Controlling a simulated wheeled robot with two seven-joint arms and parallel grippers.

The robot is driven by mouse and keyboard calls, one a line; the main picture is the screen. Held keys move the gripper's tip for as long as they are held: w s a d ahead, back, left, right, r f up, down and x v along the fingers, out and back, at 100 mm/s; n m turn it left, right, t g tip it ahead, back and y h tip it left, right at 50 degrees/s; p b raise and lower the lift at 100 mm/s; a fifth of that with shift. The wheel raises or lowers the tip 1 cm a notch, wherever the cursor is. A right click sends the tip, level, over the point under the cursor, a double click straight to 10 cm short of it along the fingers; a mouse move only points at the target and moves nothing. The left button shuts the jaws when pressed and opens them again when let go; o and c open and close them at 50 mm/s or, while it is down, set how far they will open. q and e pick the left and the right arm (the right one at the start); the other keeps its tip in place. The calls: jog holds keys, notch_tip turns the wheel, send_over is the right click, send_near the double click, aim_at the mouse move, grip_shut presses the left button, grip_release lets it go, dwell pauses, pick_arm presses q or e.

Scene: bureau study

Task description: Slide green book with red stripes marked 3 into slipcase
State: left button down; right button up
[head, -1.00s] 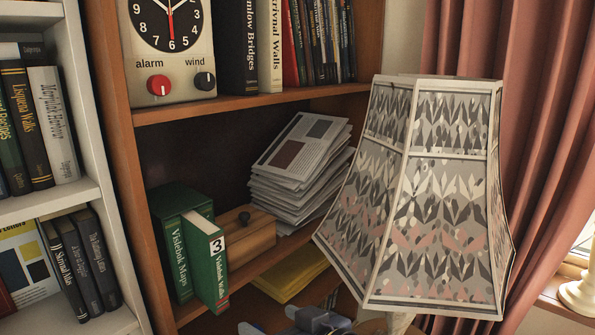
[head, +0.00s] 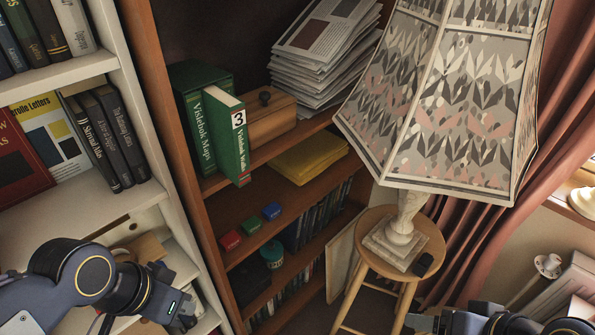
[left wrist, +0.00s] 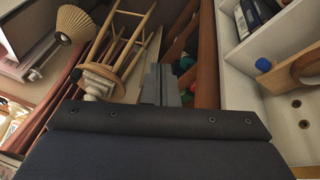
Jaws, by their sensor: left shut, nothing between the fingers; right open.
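The green book with red stripes marked 3 (head: 240,150) stands upright on the wooden bookcase shelf in the head view. Its spine juts well forward of the green Vislebok Maps volume (head: 202,135) beside it. The dark green slipcase (head: 198,76) is around the Maps volume; how far the marked book sits inside it is hard to tell. My left gripper (head: 178,312) is shut and empty at the lower left, well below and apart from the book. Its fingers also show in the left wrist view (left wrist: 160,85). My right gripper (head: 425,322) is open, partly cut off at the bottom right.
A wooden box (head: 268,122) with a dark knob stands right of the books. A paper stack (head: 325,50) lies behind it. A large lampshade (head: 450,100) on a stool (head: 425,245) crowds the right. A white bookcase (head: 90,200) borders the left.

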pick_arm(q)
jog(key=w+f+m+g+y, duration=0.2)
jog(key=w+m+y, duration=0.25)
jog(key=m, duration=0.25)
jog(key=m+t+y+b, duration=0.3)
jog(key=m+t+y, duration=0.8)
jog(key=m, duration=0.5)
send_near(242, 151)
jog(key=w+b, duration=0.1)
jog(key=w+a+y+b, duration=0.1)
jog(key=b, duration=0.1)
jog(key=shift+a+f+g, duration=0.2)
jog(key=shift+f+g, duration=0.1)
jog(key=shift+p+x, duration=0.5)
jog(key=shift+x, duration=2)
